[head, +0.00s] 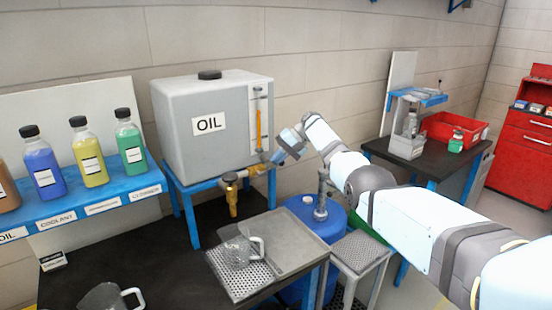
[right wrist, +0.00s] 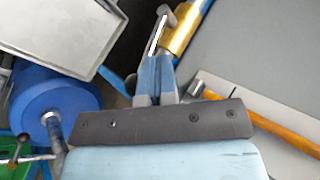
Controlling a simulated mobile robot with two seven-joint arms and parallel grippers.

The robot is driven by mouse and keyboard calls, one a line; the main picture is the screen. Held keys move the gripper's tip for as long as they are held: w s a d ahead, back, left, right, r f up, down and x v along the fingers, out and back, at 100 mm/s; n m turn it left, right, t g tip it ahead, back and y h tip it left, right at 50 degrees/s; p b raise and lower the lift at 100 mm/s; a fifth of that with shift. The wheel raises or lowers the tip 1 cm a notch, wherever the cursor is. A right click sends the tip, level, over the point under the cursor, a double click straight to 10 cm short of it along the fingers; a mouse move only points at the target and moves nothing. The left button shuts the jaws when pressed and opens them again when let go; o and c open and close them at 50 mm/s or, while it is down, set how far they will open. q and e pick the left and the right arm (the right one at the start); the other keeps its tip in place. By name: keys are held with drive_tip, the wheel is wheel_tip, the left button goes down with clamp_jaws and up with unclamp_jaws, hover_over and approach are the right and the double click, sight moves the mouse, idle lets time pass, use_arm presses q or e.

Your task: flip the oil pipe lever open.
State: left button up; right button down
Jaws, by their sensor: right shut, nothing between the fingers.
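The oil tank (head: 185,120) is a grey box labelled OIL on a blue stand. A brass pipe with a tap (head: 233,200) comes out low at its front right. In the right wrist view the brass pipe (right wrist: 182,32) is at the top, with a thin grey lever (right wrist: 160,28) beside it. My right gripper (head: 271,159) is shut and empty by the pipe, at the tank's lower right. In the right wrist view its blue fingertips (right wrist: 156,62) are right at the lever's lower end; I cannot tell whether they touch. My left gripper is not in view.
A clear jug (head: 238,250) stands on a perforated plate below the tap, beside a grey tray (head: 283,240). Another jug (head: 108,297) is at the front. A blue drum (head: 318,215) stands under my right arm. Coloured bottles line a blue shelf (head: 85,215) at left.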

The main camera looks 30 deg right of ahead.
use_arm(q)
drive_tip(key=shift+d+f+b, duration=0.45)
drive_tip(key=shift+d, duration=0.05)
use_arm(e)
drive_tip(key=shift+d+f, duration=0.4)
drive_tip(key=shift+f, duration=0.35)
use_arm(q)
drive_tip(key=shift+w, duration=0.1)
use_arm(e)
drive_tip(key=shift+f, duration=0.15)
